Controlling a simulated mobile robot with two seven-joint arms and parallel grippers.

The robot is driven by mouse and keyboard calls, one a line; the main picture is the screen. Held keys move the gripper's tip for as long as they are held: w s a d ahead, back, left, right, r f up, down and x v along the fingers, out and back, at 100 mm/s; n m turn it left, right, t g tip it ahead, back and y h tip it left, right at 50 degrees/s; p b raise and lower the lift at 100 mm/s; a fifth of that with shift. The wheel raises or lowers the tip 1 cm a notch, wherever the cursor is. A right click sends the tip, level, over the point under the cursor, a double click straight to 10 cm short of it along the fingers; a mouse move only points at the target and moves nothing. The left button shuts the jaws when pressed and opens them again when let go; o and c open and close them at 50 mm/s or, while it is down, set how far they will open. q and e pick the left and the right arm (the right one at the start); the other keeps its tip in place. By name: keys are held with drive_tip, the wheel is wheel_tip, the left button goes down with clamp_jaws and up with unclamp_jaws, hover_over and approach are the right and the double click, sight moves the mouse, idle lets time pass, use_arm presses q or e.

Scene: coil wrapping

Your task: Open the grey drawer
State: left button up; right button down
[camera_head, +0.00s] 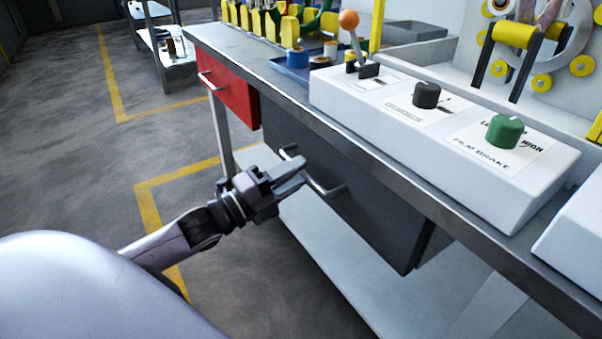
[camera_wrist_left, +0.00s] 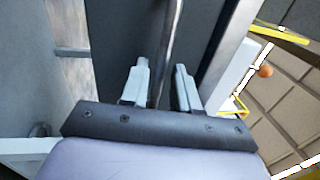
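The grey drawer (camera_head: 375,205) is a dark grey unit under the workbench, and its front looks closed. Its metal bar handle (camera_head: 326,191) stands out from the front, partly hidden by my left gripper. My left gripper (camera_head: 298,176) reaches in from the left at the handle. In the left wrist view, the gripper's two fingers (camera_wrist_left: 162,85) are apart, with the handle bar (camera_wrist_left: 168,45) running between them. A gap shows between the bar and the right finger; I cannot tell if the left finger touches it. My right gripper is not in view.
A red drawer (camera_head: 228,88) with its own handle sits left of the grey one. A white control box (camera_head: 440,130) with knobs and an orange-topped lever stands on the workbench (camera_head: 272,77). A pale lower shelf (camera_head: 325,250) lies below. The floor at left is open.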

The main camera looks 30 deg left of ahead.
use_arm(q)
drive_tip(key=shift+x, duration=0.85)
clamp_jaws()
drive_tip(key=shift+s, duration=0.1)
